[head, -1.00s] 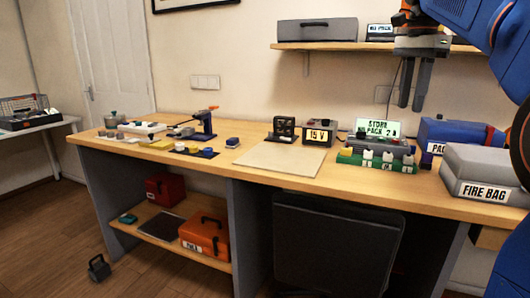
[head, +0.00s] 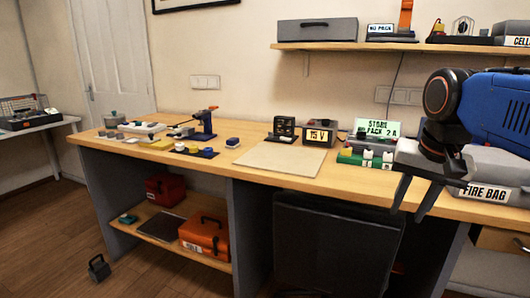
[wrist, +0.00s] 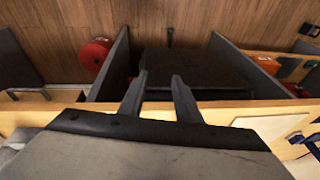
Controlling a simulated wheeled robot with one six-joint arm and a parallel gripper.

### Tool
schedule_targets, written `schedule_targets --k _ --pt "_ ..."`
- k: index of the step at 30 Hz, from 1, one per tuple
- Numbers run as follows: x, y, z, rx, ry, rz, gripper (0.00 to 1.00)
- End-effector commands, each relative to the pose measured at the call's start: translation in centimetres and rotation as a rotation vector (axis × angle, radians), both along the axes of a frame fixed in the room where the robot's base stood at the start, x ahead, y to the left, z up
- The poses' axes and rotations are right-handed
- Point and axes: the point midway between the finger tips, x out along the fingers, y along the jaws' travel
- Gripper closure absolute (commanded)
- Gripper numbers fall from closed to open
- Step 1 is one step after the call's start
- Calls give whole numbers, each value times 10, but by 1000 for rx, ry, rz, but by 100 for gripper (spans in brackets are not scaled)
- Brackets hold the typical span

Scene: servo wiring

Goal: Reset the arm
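My gripper (head: 414,196) hangs at the right of the head view, in front of the workbench's (head: 300,182) front edge. Its two dark fingers point down and stand apart with nothing visible between them. My blue arm comes in from the right and hides part of the bench behind it. In the wrist view my gripper (wrist: 159,98) shows the same two fingers, spread with a gap between them, over the bench edge.
A grey box labelled FIRE BAG (head: 490,193) is right beside my gripper. A green charger strip (head: 352,159), a 15 V unit (head: 319,134) and a pale mat (head: 280,158) lie to its left. A dark panel (head: 335,240) stands below the bench. A shelf (head: 350,46) is above.

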Motion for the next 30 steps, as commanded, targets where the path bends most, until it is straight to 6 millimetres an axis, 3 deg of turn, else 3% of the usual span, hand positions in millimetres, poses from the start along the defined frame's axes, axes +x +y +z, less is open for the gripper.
schedule_targets --k 3,9,15,19,30 --pt "-31 6 -44 -34 -33 121 70" --pt "-75 14 -117 -96 -90 317 70" --pt "-101 17 -165 -140 -123 437 70" --pt "-106 18 -176 -151 -132 466 70" --pt "-106 18 -177 -151 -132 468 70"
